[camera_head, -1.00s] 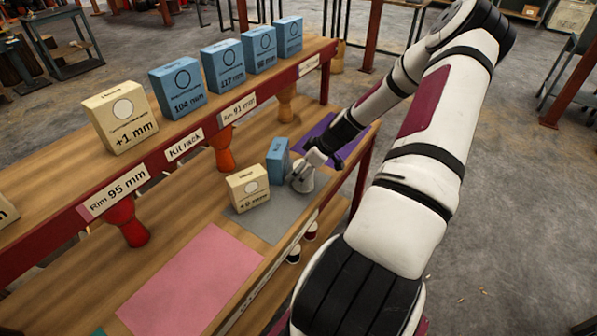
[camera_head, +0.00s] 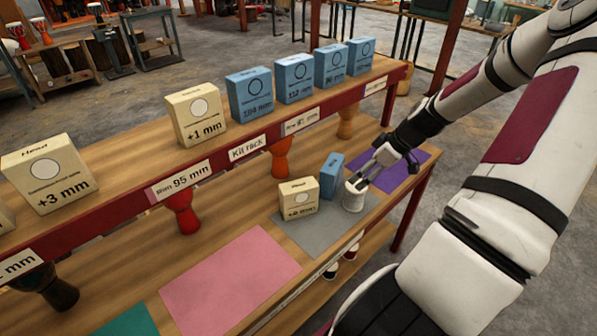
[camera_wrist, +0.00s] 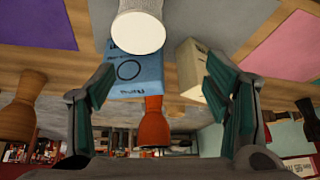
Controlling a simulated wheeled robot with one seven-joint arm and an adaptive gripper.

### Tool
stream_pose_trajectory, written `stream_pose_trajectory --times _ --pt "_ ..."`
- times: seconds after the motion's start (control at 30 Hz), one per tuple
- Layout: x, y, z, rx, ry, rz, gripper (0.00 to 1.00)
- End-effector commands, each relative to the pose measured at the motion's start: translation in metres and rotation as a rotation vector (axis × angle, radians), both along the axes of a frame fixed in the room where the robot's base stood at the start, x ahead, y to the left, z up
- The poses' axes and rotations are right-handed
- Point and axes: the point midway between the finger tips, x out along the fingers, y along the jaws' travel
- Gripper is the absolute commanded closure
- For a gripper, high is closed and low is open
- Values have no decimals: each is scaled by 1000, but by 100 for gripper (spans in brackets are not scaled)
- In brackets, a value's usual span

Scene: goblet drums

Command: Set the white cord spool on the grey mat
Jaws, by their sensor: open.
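The white cord spool (camera_head: 353,199) stands upright on the right part of the grey mat (camera_head: 318,235), beside a small blue box (camera_head: 331,174). In the wrist view the spool (camera_wrist: 138,32) shows at the top, one pale round end facing the camera. My gripper's fingers (camera_wrist: 160,76) are spread wide there, with nothing clamped between them. The exact gap between fingertips and spool is hard to tell in the head view.
A cream box (camera_head: 298,203) stands on the grey mat left of the blue box. A purple mat (camera_head: 405,178) lies to the right and a pink mat (camera_head: 228,280) to the left. The raised rack with boxes (camera_head: 250,95) runs behind, with goblet drums under it.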

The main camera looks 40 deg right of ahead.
Motion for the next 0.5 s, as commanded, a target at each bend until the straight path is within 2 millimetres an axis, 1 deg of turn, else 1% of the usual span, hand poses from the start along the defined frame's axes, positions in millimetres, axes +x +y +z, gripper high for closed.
stream_pose_trajectory --times 0.03,0.17,0.2,0.37,0.5 --pt "8 17 12 -16 41 27 29" --pt "19 61 45 -54 153 42 29" --pt "21 74 56 -69 182 40 29" --pt "23 128 103 -139 262 11 29" --pt "18 176 145 -201 284 -39 29"
